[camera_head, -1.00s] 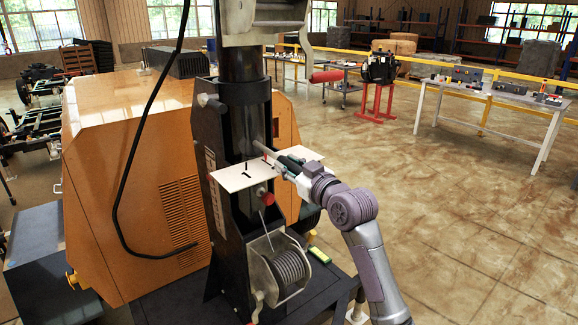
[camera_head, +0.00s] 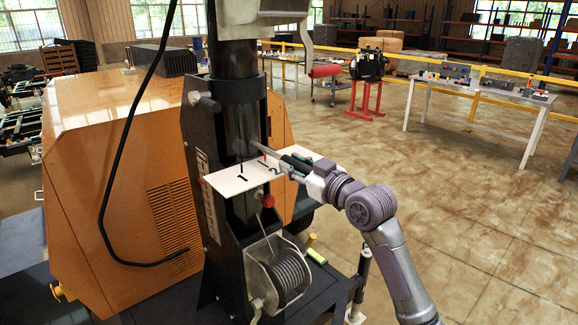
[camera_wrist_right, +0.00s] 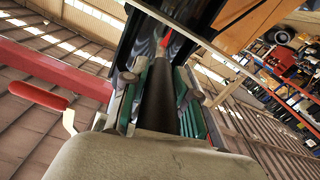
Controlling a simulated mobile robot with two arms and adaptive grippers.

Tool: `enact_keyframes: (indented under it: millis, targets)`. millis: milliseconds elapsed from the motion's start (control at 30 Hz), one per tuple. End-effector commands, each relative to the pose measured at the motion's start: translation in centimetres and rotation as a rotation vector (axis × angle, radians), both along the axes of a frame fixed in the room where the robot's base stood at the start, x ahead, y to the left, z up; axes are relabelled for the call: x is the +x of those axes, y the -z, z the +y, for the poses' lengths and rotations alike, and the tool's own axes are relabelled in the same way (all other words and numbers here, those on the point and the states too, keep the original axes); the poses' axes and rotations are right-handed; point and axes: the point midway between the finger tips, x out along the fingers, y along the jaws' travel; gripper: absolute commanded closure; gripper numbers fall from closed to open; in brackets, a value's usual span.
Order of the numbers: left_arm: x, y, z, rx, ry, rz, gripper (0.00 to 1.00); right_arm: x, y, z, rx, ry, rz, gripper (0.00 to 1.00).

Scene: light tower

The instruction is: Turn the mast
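The mast (camera_head: 233,55) is a dark upright tube in a black frame (camera_head: 197,150) in the head view. A grey bar (camera_head: 262,145) reaches out from it to the right, above a white plate (camera_head: 222,182) marked with black numerals. My right gripper (camera_head: 287,163) is at the outer end of this bar. In the wrist view, the dark round handle (camera_wrist_right: 158,100) lies lengthwise between the green-padded fingers of my right gripper (camera_wrist_right: 156,85), which appear closed around it. A red tip (camera_wrist_right: 165,38) shows beyond the handle. My left gripper is not in view.
A winch drum (camera_head: 289,272) with a crank sits low on the mast frame, below the plate. An orange housing (camera_head: 110,170) stands to the left. A black cable (camera_head: 119,150) hangs in front of it. The floor (camera_head: 480,230) to the right is clear up to a worktable (camera_head: 463,88).

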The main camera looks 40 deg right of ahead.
Motion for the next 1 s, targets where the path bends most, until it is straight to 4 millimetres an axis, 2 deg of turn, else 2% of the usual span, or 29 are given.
enact_keyframes:
  millis: [33, 133, 333, 400, 533, 667, 1000]
  targets:
    - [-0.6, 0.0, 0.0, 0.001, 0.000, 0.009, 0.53, 0.0, -0.1, 0.0, 0.000, 0.000, -0.002, 0.62]
    - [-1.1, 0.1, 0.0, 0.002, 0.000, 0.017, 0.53, 0.0, 0.0, 0.1, 0.000, -0.002, -0.002, 0.47]
    - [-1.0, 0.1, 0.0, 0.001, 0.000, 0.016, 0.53, 0.0, 0.0, 0.2, 0.000, -0.004, 0.000, 0.47]
    - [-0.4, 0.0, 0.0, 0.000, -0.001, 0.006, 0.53, 0.0, 0.0, 0.2, 0.000, -0.004, 0.000, 0.47]
    - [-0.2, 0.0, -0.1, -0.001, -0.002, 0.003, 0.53, -0.7, 0.0, 0.2, -0.001, -0.004, 0.000, 0.47]
    - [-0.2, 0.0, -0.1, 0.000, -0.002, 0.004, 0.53, -2.7, 0.1, 0.1, -0.004, -0.005, 0.003, 0.47]
    - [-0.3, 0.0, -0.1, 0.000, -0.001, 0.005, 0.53, -9.4, 0.1, -0.3, -0.002, -0.002, 0.003, 0.47]
